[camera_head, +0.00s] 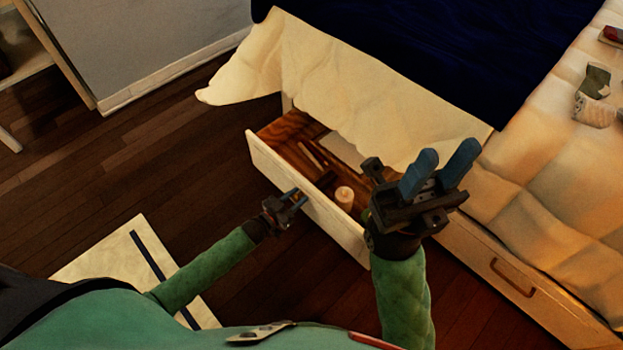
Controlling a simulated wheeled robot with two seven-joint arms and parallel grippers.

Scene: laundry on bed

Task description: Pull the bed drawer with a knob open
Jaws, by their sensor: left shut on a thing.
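The bed drawer (262,160) under the bed is pulled out, and its wooden inside shows. My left gripper (296,199) is at the outer face of the drawer front, shut on the knob, which its fingers hide. My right gripper (438,172) is raised in front of the right end of the drawer, with its two blue fingers apart and nothing between them. It covers part of the drawer.
A pale candle-like item (344,197) and a few slim things lie in the drawer. A cream bedspread (345,95) hangs over the drawer's back. A second drawer with a bar handle (512,279) is at right. Dark wooden floor (150,150) is clear at left.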

